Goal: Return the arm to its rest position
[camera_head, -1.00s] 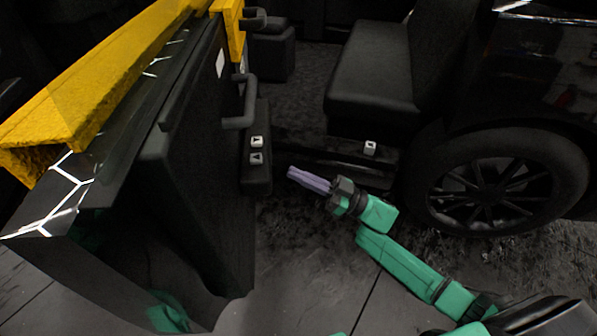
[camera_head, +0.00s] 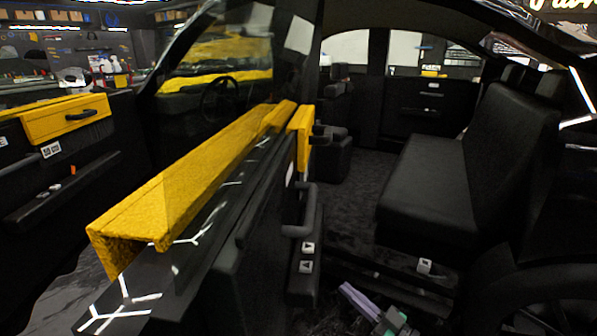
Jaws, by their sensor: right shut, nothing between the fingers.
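My right gripper (camera_head: 359,301) shows at the bottom of the head view, with pale purple fingers held together and nothing between them. Only the fingers, the dark wrist and a bit of green arm show; the rest of my right arm is cut off by the lower edge. The gripper is to the right of the open car door (camera_head: 245,262) and apart from the panel with the window buttons (camera_head: 306,258). My left gripper is not in the picture.
A yellow cover (camera_head: 190,187) lies along the door's top edge. The car's black seat (camera_head: 425,187) and rear wheel (camera_head: 535,305) are to the right. Another door with a yellow panel (camera_head: 67,117) is at the left. Open floor shows inside the car.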

